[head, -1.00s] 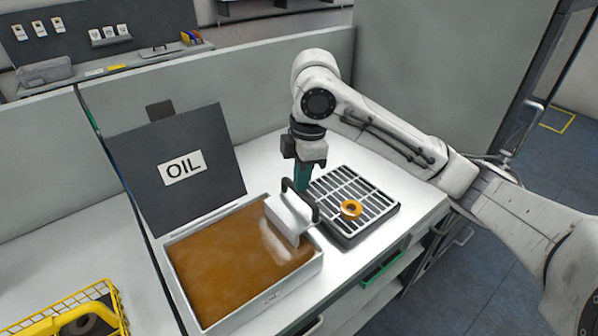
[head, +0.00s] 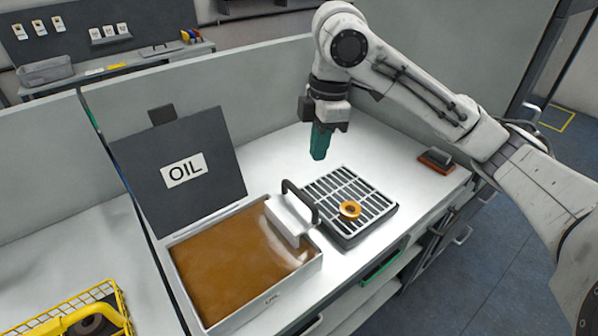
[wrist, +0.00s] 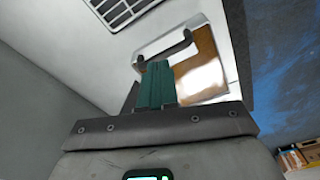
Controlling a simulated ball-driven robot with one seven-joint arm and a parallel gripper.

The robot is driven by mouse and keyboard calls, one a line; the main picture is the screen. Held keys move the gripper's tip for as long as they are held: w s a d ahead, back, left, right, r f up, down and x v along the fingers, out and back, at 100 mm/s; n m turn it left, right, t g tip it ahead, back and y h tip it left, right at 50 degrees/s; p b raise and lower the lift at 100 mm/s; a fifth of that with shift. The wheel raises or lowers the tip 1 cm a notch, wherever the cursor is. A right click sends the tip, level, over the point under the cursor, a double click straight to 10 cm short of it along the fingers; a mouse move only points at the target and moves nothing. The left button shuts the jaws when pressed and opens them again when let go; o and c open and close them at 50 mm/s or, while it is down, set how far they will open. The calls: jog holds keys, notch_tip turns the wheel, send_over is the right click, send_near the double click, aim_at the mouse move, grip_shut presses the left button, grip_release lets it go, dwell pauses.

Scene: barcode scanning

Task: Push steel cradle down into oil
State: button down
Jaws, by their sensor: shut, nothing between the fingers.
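The steel cradle (head: 288,218) is a pale metal piece with a dark upright handle (head: 315,207). It sits at the right end of the open box of brown oil (head: 235,262), its top above the oil surface. My gripper (head: 319,155), with teal fingers, is shut and empty. It hangs above the counter, behind and above the handle, apart from it. In the wrist view the fingers (wrist: 157,85) show in front of the oil box (wrist: 209,50), covering part of it.
A slatted drain grate (head: 330,183) with an orange ring (head: 350,210) on it lies right of the oil box. A brown-and-grey block (head: 437,161) lies at right. A yellow basket (head: 75,312) is front left.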

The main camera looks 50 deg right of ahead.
notch_tip(320, 180, up, 4)
jog(key=shift+s+d+f, duration=0.1)
jog(key=shift+d, duration=0.05)
dwell(1.2)
